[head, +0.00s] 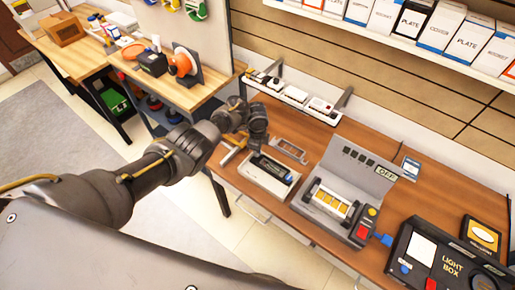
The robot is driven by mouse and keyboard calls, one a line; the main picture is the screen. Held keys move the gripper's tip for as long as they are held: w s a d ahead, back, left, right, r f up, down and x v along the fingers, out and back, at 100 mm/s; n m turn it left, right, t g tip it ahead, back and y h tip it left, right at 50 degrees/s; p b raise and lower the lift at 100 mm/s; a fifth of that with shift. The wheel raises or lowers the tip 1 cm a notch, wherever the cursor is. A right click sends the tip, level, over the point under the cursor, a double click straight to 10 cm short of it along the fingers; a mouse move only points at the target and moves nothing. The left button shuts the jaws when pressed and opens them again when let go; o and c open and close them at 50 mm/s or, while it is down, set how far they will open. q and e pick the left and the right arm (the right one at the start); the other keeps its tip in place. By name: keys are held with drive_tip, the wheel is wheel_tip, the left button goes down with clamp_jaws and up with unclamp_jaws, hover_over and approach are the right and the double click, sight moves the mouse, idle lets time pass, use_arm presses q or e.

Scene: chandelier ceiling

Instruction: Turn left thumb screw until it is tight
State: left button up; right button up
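My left arm comes in from the left, and my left gripper (257,138) is over the left part of the wooden workbench (400,203), beside a small grey-white device (262,180) with a dark cylindrical part on top. The gripper is small and dark here, so I cannot tell whether its fingers are open or shut. I cannot make out a thumb screw; the gripper may hide it. A larger grey machine (367,166) with a panel marked OFF stands to the right of the small device. My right gripper is not in view.
A light box (450,257) stands at the bench's right end. A metal frame (290,150) lies behind the small device. A narrow shelf (297,96) with small items runs along the wall. Boxes marked PLATE (470,40) stand on the upper shelf.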

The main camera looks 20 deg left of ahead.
use_arm(q)
drive_tip(key=o, duration=1)
wheel_tip(320, 180, up, 11)
drive_tip(key=p, duration=0.1)
drive_tip(key=shift+s, duration=0.2)
drive_tip(key=shift+f, duration=0.15)
